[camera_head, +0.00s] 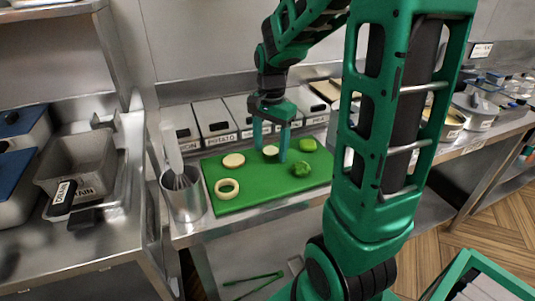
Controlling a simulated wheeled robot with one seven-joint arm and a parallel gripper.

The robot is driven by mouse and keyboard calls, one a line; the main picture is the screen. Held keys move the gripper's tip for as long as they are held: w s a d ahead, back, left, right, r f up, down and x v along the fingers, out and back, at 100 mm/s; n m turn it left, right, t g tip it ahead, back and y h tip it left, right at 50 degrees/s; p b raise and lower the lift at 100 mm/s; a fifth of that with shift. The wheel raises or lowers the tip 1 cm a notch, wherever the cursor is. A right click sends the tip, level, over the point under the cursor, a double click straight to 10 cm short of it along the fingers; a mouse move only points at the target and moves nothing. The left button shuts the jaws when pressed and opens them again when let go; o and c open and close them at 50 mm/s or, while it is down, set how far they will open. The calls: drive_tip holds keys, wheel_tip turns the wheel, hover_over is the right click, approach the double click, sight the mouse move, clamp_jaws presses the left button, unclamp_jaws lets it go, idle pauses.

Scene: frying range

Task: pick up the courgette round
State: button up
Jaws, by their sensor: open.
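A small pale disc with a greenish edge, which looks like the courgette round (270,151), lies on the green cutting board (255,198). My gripper (270,154) points down over the board with its two blue-green fingers apart. In this view the disc shows in the gap between the fingers. I cannot tell whether the fingertips touch the board or how far they are from the disc in depth. Nothing is seen held.
Also on the board are a pale ring (227,188), a pale slice (234,160), a green pepper-like piece (302,169) and a light green piece (308,145). A metal pot with utensils (184,198) stands left of the board. Labelled bins (215,121) line the back.

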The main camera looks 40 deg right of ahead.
drive_tip(key=c, duration=0.9)
drive_tip(key=shift+r, duration=0.15)
